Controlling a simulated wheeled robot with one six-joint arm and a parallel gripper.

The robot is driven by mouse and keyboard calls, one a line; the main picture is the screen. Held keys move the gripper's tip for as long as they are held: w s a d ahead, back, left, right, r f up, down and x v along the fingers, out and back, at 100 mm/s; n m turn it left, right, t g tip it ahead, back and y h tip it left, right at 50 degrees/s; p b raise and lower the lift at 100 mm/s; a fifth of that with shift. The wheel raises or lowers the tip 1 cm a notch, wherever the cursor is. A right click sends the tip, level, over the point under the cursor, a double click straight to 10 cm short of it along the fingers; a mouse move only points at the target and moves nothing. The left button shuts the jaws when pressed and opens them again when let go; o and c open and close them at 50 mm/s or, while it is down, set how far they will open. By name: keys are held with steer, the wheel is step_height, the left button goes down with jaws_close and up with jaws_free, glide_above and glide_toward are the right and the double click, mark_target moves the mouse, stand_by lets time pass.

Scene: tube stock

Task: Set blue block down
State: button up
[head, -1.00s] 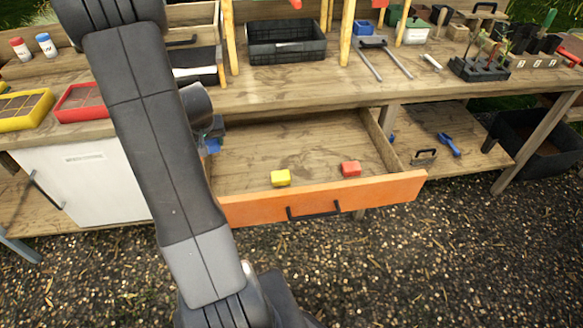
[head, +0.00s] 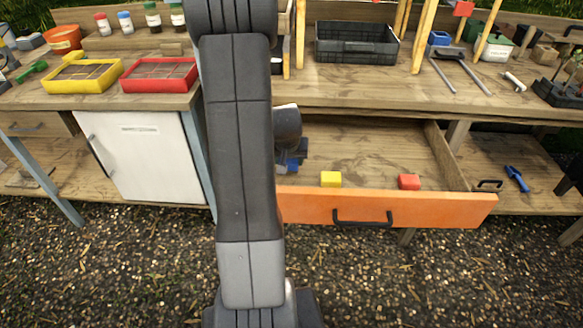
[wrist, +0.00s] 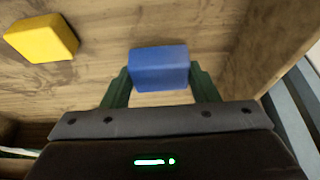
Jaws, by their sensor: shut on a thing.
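The blue block (wrist: 160,67) is held between the two green fingers of my gripper (wrist: 161,82) in the wrist view. Wood of the open drawer shows behind it; I cannot tell whether the block touches the drawer floor. In the head view a bit of blue (head: 291,160) shows beside my arm, at the drawer's left end; my arm hides most of my gripper. A yellow block (head: 331,179) lies in the drawer, and it also shows at the upper left in the wrist view (wrist: 42,38). A red block (head: 409,182) lies farther right in the drawer.
The pulled-out drawer has an orange front (head: 400,210) with a black handle. A white cabinet door (head: 150,165) is left of my arm. A yellow tray (head: 85,75), a red tray (head: 160,75) and a black crate (head: 356,52) stand on the bench.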

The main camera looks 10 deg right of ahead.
mark_target(288, 163)
steer(key=shift+f+b, duration=0.3)
steer(key=shift+f, duration=1.3)
steer(key=shift+f, duration=0.1)
steer(key=shift+f, duration=0.15)
steer(key=o, duration=1)
steer(key=shift+r, duration=0.55)
steer(key=p+v, duration=0.1)
steer(key=v, duration=1)
steer(key=shift+s+r+p, duration=0.2)
steer(key=shift+p, duration=0.2)
